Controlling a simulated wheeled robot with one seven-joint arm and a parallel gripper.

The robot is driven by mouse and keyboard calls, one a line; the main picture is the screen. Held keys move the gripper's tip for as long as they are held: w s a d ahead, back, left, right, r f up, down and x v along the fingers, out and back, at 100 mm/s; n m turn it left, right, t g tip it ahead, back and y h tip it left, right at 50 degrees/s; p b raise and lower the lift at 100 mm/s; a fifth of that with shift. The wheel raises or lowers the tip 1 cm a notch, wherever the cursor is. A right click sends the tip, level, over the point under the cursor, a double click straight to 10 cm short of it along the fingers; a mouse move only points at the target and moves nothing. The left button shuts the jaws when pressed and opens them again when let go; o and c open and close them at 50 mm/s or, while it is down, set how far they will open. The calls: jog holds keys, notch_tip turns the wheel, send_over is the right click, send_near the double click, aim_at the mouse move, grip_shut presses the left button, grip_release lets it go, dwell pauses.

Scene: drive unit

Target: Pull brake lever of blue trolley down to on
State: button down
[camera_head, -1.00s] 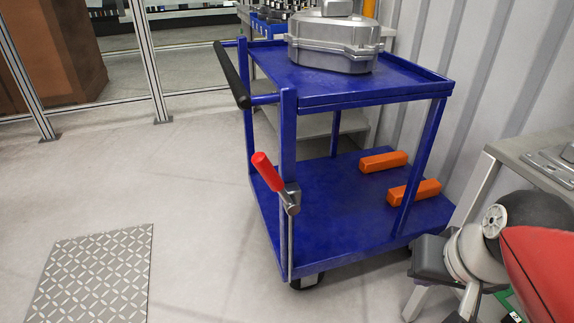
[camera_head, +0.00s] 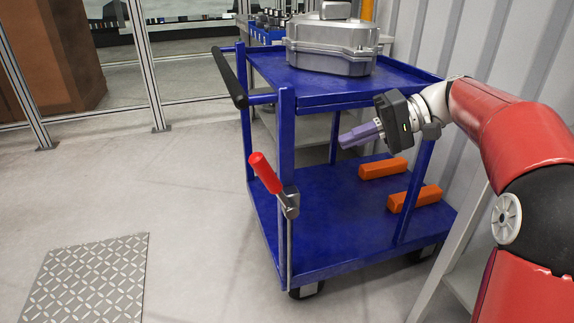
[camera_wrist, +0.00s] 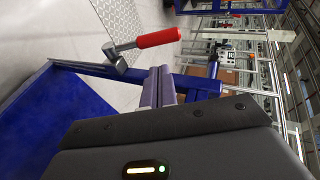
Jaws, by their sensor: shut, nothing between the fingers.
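The blue trolley (camera_head: 330,235) stands in the middle of the head view. Its brake lever has a red grip (camera_head: 264,172) on a grey pivot (camera_head: 290,202) at the near left post. The grip slants up and to the left. My gripper (camera_head: 343,140) is shut and empty, to the right of the lever and apart from it, in front of the trolley's opening between the shelves. In the wrist view the red grip (camera_wrist: 158,37) lies beyond the fingertips (camera_wrist: 162,72), and the trolley's blue shelf (camera_wrist: 40,120) fills the left side.
A grey metal housing (camera_head: 332,45) stands on the trolley's top shelf. Two orange blocks, one farther back (camera_head: 383,168) and one nearer (camera_head: 414,198), lie on its lower shelf. A black push handle (camera_head: 229,76) sticks out at the left.

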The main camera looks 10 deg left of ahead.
aim_at(270, 170)
jog(key=b+x, duration=0.1)
jog(key=x, duration=1.3)
jog(key=shift+f, duration=0.15)
jog(key=shift+s+a+t+h, duration=0.3)
jog(key=shift+s+a+h, duration=0.3)
jog(key=shift+a+h, duration=0.25)
jog(key=s+a+f+n+t+h+p, duration=0.1)
jog(key=s+a+f+t+h, duration=0.1)
jog(key=a+f+t+h, duration=0.1)
jog(key=s+a+f+n+t+h+p, duration=0.1)
jog(key=s+a+f+t+h+p, duration=0.1)
jog(key=a+f+h, duration=0.3)
jog(key=shift+s+a+f+t+h, duration=0.25)
jog(key=shift+s+f+t+h, duration=0.4)
jog(key=shift+f+h, duration=1.45)
